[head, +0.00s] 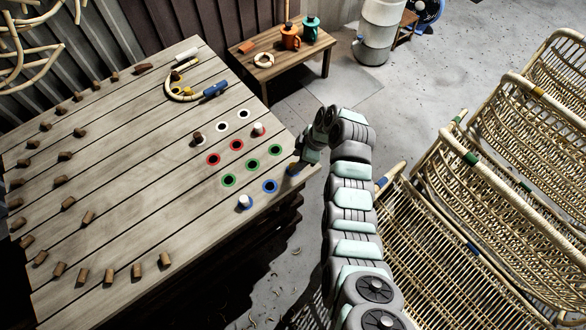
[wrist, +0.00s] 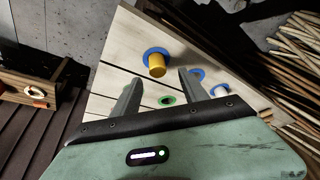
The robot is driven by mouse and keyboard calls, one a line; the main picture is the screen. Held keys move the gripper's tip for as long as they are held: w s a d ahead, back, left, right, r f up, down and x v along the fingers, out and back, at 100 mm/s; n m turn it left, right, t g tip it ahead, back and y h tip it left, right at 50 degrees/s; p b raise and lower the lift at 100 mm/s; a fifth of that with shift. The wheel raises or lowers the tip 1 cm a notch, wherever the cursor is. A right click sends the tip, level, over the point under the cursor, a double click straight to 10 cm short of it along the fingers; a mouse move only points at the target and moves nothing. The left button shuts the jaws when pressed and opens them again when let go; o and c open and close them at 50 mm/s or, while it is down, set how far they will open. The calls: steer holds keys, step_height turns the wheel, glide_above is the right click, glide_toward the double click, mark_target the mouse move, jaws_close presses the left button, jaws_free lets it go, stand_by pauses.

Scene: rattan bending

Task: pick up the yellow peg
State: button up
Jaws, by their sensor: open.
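The yellow peg (wrist: 157,67) stands in a blue-ringed hole near the table corner in the wrist view. In the head view my gripper hides it, and only part of its blue ring (head: 293,171) shows. My gripper (wrist: 161,75) is open and empty, its two fingers apart. The peg appears between and just beyond the fingertips, nearer the left finger. No contact is visible. In the head view my gripper (head: 304,160) is over the table's right corner.
The plank table (head: 130,190) has white, red, green and blue ringed holes. A white-topped peg (head: 245,202) stands in another blue ring. A further peg (head: 258,129) is close by. Several brown pegs line the table's far-left side. Rattan chairs (head: 450,190) stand at the right.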

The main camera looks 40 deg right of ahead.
mark_target(293, 165)
steer(key=shift+d+x, duration=0.15)
steer(key=shift+x, duration=1.1)
steer(key=shift+d+x, duration=0.15)
steer(key=shift+x, duration=1.1)
steer(key=shift+f, duration=0.1)
jaws_close()
